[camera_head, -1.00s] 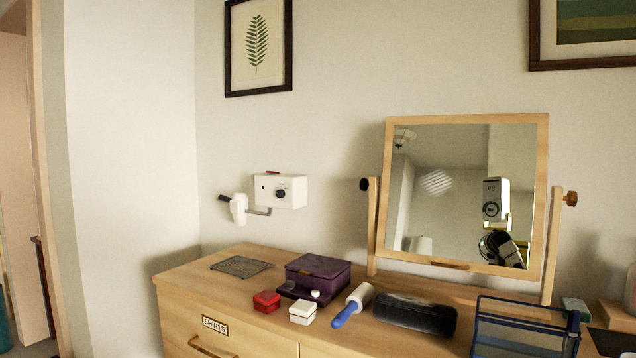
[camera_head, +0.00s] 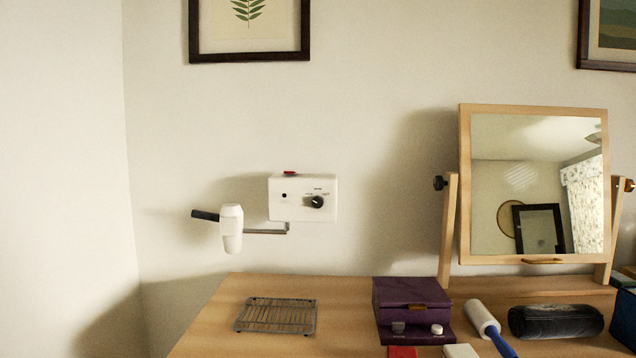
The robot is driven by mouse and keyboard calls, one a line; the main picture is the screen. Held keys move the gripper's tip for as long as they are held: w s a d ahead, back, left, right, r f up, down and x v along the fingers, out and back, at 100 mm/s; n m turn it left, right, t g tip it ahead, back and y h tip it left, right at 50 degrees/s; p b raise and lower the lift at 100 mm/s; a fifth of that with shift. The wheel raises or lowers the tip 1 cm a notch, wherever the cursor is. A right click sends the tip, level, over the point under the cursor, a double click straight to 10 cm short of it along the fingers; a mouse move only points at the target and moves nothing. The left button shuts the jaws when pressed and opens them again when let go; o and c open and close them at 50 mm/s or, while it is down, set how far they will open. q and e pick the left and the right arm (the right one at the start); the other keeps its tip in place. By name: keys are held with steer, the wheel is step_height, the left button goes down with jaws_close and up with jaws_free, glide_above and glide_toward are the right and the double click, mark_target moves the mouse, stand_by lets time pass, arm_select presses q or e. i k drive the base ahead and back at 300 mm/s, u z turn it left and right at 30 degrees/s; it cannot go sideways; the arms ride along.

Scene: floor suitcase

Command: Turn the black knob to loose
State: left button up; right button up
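A small black knob (camera_head: 440,183) sticks out on the left post of the tilting mirror (camera_head: 530,180), near the top of the post. A black dial (camera_head: 317,202) also sits on the front of the white wall box (camera_head: 285,208), with tiny marks above it that are too small to read. Neither of my grippers is in view, so nothing touches the knob or the dial.
A white dryer-like handpiece (camera_head: 231,228) hangs on an arm beside the wall box. On the wooden dresser (camera_head: 225,320) are a wire rack (camera_head: 277,316), a purple box (camera_head: 412,300), a lint roller (camera_head: 484,318) and a black case (camera_head: 555,321). Bare dresser top lies between rack and box.

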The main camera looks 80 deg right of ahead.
mark_target(439, 182)
steer(key=u, duration=0.45)
steer(key=k, duration=1.5)
steer(key=z, duration=0.45)
